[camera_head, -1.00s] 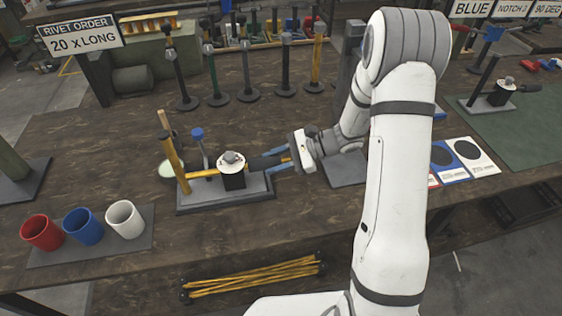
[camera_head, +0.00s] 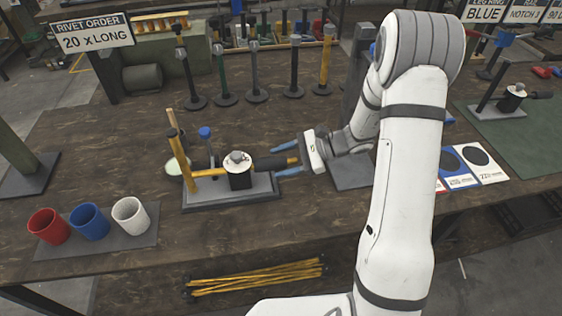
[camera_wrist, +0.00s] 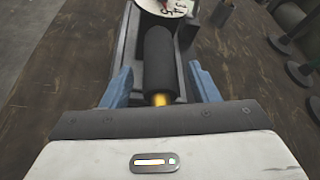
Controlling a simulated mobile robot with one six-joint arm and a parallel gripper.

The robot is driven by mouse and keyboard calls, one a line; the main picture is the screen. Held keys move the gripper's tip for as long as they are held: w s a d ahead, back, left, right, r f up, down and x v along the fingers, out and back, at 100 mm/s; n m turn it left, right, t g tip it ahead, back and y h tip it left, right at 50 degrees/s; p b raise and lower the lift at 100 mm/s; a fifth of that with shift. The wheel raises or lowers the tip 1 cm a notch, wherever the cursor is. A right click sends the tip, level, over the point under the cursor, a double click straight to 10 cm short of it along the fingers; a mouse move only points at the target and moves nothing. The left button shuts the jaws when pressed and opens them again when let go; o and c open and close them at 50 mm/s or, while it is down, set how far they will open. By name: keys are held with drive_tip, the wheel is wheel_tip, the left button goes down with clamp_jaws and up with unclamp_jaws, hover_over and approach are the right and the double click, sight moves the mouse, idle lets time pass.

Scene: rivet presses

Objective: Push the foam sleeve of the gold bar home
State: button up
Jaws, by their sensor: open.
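The gold bar runs sideways through a small press (camera_head: 238,172) on a grey base plate. Its gold left part (camera_head: 207,173) sticks out left of the press. A dark foam sleeve (camera_head: 270,163) surrounds the bar right of the press, and a short gold end (camera_head: 293,160) shows beyond it. In the wrist view the sleeve (camera_wrist: 159,62) lies between my blue fingers, with the gold end (camera_wrist: 160,99) nearest my palm. My gripper (camera_head: 273,163) is open, with one finger on each side of the sleeve and visible gaps. Whether the sleeve touches the press is hard to tell.
Red (camera_head: 48,227), blue (camera_head: 90,222) and white (camera_head: 131,215) cups stand on a mat at front left. Upright gold posts (camera_head: 180,152) and a blue-topped lever (camera_head: 206,147) stand by the press. Several bars on stands (camera_head: 257,75) line the back. The front table is mostly clear.

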drive_tip(key=v, duration=0.7)
idle(0.3)
drive_tip(key=shift+s+a+r+n, duration=0.2)
drive_tip(key=shift+s+r+n, duration=0.05)
drive_tip(key=shift+s+n, duration=0.05)
drive_tip(key=s+d+r+n+t+h, duration=0.1)
drive_tip(key=s+r+n+h, duration=0.2)
drive_tip(key=s, duration=0.3)
drive_tip(key=s+d+r+n+h, duration=0.2)
drive_tip(key=s+r+n+h, duration=0.2)
drive_tip(key=s+n+h, duration=0.2)
drive_tip(key=s+d+r+n+t+h, duration=0.1)
drive_tip(key=s+d+r+n+h, duration=0.1)
drive_tip(key=s+r+n+h, duration=0.2)
drive_tip(key=shift+s+n+t+h, duration=0.3)
drive_tip(key=shift+s+h, duration=0.1)
drive_tip(key=shift+s, duration=1.2)
idle(0.5)
